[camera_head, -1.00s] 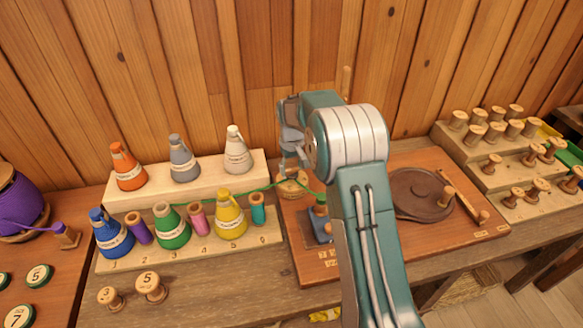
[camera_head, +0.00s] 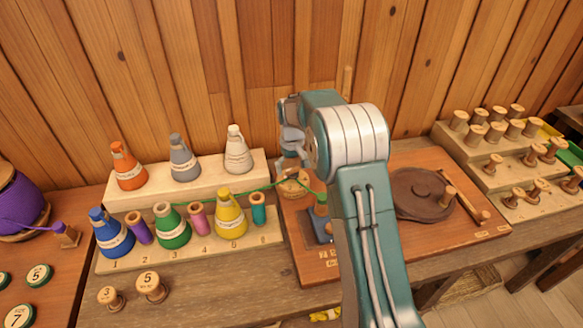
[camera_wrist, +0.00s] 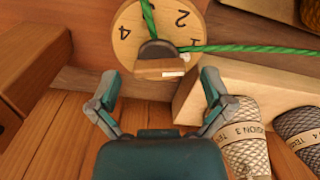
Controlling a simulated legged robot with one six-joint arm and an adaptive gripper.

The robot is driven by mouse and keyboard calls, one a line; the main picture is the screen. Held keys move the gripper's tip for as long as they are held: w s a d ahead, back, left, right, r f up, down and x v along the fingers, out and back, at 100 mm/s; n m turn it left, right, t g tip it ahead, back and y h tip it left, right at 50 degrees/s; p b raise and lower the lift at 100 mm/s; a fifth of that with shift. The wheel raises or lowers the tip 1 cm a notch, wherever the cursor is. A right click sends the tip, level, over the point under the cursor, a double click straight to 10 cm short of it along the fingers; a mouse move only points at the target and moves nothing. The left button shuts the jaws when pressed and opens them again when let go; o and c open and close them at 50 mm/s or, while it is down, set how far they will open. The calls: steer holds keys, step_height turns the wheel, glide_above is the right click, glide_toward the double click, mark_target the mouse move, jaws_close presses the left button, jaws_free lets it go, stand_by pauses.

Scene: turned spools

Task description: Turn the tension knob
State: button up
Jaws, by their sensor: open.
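The tension knob (camera_wrist: 158,58) is a dark rounded piece with a pale wooden bar across it and a small white mark. It sits on a round wooden dial (camera_wrist: 128,38) marked with numbers such as 4 and 2. A green thread (camera_wrist: 250,49) runs by the knob. In the head view the dial (camera_head: 293,186) lies below my gripper (camera_head: 290,163), whose fingertips are hard to make out. In the wrist view my gripper (camera_wrist: 155,88) is open and empty, its two fingers apart on either side just short of the knob. No contact shows.
Several thread cones stand on the stepped rack (camera_head: 262,166) to the left, close to the dial. The brown turntable (camera_head: 420,195) lies to the right, past my arm. A rack of wooden spools (camera_head: 455,143) stands farther right. The plank wall is close behind.

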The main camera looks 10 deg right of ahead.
mark_target(292, 169)
step_height(292, 169, up, 12)
steer(key=shift+f, duration=0.15)
steer(key=shift+w, duration=0.1)
stand_by(0.4)
steer(key=s+r+m+t, duration=0.1)
steer(key=s+r, duration=0.5)
steer(key=s, duration=0.3)
steer(key=s+r+t, duration=0.2)
steer(key=s+r, duration=0.5)
steer(key=s, duration=0.2)
steer(key=s+f+m+t, duration=0.1)
steer(key=s+f, duration=0.3)
steer(key=s, duration=1.5)
steer(key=shift+s+m+t, duration=0.2)
steer(key=shift+m+t, duration=0.2)
steer(key=shift+t, duration=0.4)
